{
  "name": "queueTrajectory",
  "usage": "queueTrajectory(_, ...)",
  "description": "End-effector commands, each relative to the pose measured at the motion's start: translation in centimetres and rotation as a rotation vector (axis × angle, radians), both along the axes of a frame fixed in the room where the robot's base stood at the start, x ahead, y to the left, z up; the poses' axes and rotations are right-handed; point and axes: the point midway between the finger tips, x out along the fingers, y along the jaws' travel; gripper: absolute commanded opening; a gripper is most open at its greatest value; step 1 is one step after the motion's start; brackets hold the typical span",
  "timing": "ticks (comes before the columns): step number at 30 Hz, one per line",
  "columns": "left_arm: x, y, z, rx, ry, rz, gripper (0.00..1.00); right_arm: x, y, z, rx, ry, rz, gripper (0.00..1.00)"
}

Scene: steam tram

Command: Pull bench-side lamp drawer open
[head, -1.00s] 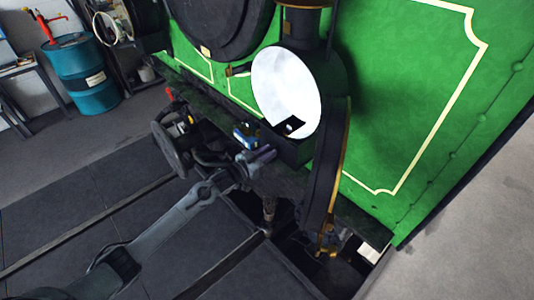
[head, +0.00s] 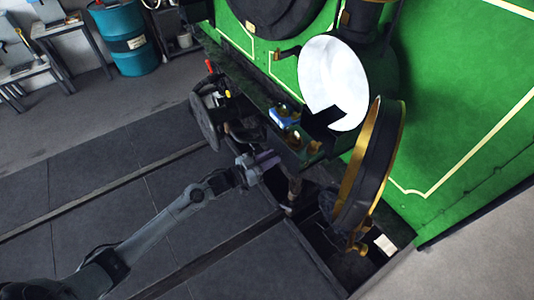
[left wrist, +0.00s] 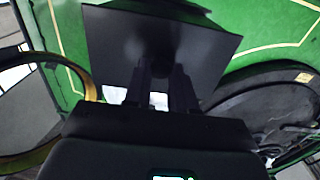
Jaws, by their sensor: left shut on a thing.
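The lamp on the green tram front has a white round reflector (head: 333,83). Its brass-rimmed round door (head: 370,165) stands swung out below it. My left gripper (head: 266,160) is at the front edge of the tram, below and left of the reflector. In the left wrist view its two fingers (left wrist: 165,88) are shut on a small part at the middle of a dark square panel (left wrist: 112,35), which looks like the drawer front. The fingers hide the held part. How far the drawer stands out cannot be told. My right gripper is not in view.
A blue object (head: 283,117) sits on the dark ledge above my left gripper. A round buffer (head: 205,122) is left of it. A white block (head: 385,244) lies low on the right. A blue drum (head: 125,38) stands at the back left. Floor on the left is clear.

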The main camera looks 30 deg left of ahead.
Motion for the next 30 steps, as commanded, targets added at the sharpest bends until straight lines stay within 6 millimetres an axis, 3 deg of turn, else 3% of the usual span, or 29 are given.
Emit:
queueTrajectory(3, 0.0, 0.1, 0.0, 0.001, -0.001, 0.001, 0.0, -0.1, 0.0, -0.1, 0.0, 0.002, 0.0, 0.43)
queueTrajectory(4, 0.0, 0.1, 0.0, 0.001, -0.001, 0.001, 0.26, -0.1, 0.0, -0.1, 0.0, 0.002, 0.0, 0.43)
queueTrajectory(9, 0.0, 0.1, 0.0, 0.001, 0.0, 0.001, 0.49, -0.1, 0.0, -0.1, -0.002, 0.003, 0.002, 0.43)
queueTrajectory(20, -0.3, 0.2, -0.1, 0.001, 0.001, 0.001, 0.49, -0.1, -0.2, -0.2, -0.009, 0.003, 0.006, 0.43)
queueTrajectory(30, -4.5, 1.9, -0.3, 0.002, 0.003, 0.001, 0.49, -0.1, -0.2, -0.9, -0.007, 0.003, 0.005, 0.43)
